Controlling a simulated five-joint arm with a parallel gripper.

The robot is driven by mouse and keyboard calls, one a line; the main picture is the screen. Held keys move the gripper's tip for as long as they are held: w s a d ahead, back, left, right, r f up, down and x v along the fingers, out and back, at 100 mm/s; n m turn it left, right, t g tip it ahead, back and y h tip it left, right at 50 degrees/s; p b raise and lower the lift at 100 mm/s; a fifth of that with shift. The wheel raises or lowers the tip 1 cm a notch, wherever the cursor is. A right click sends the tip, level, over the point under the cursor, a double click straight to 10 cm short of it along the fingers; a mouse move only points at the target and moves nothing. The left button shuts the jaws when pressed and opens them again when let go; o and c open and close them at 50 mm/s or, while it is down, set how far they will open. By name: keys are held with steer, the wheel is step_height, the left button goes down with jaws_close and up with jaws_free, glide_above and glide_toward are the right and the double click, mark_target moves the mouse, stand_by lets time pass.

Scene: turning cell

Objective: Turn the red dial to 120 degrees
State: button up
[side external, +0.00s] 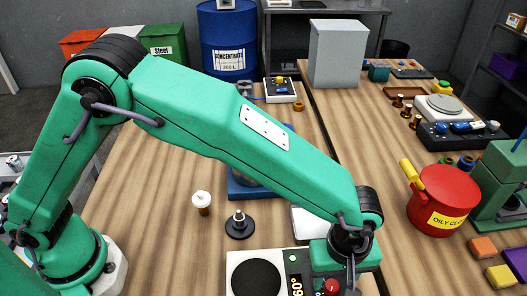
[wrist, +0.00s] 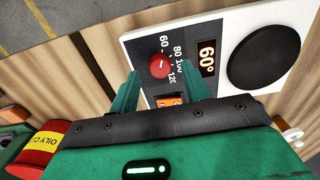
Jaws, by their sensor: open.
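The red dial (wrist: 160,66) is a round knob with a light pointer mark, set on a black panel with printed numbers including 60 and 80. The display (wrist: 207,57) beside it reads 60°. In the side external view the dial (side external: 331,286) shows at the bottom edge, and the display (side external: 296,284) is partly cut off. My gripper (wrist: 162,76) is open, with one finger on either side of the dial and gaps between. Whether the fingertips reach down to the dial's height is unclear. In the side external view the fingers are mostly cut off below.
The white unit (side external: 240,259) carries a black round plate (wrist: 266,48). An orange switch (wrist: 168,100) is near the dial. A red oily-cloth can (side external: 444,199) stands to the right. A black-based part (side external: 239,226) and a small white-topped bottle (side external: 202,202) stand behind the unit.

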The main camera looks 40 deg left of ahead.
steer(key=shift+f, duration=0.9)
steer(key=c, duration=1)
